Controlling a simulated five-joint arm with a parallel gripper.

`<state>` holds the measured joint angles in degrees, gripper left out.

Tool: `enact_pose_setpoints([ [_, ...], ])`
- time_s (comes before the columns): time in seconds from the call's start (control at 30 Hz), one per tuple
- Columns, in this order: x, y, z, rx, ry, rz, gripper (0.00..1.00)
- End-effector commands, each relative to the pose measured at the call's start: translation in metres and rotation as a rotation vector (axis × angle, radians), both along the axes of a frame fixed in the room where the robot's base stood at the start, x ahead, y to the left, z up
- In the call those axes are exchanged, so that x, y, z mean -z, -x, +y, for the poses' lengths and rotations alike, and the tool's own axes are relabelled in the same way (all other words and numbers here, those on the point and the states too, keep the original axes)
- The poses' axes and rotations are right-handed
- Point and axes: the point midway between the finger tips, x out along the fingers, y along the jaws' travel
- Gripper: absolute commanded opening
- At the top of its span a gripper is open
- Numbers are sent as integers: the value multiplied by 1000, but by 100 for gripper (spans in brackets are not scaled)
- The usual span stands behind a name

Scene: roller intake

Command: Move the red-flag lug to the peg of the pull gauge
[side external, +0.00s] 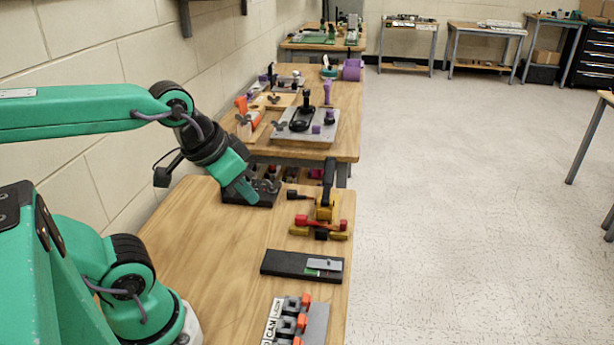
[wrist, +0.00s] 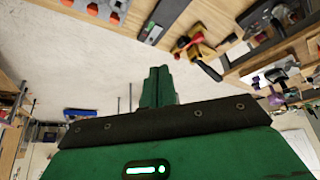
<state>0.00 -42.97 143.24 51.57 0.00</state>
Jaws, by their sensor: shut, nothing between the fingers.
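My gripper (side external: 246,194) is shut and empty, pointing down at the dark tray (side external: 232,199) on the near bench; the side view does not settle whether it touches. The tray holds several small dark and grey parts, partly hidden by the gripper. In the wrist view my gripper (wrist: 158,72) shows shut fingers with nothing in them. I cannot make out a red-flag lug for certain. A black base with a grey plate and a small green patch (side external: 279,262) lies to the right, possibly the pull gauge; its peg is not distinguishable.
A yellow and red tool with a black handle (side external: 324,208) stands right of the tray. A grey block with orange pieces and lettered labels (side external: 316,325) is at the bench's front. Bare wood (side external: 200,250) lies left of these. A second crowded bench (side external: 345,110) stands behind.

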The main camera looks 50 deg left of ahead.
Motion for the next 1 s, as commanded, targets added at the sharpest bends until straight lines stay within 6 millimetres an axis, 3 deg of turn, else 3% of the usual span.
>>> enact_pose_setpoints([
  [0.47,0,0,0,0,0,0,0],
  [0.7,-2,-3,0,8,-6,6,42],
  [1.0,-9,-32,3,82,-46,63,42],
])
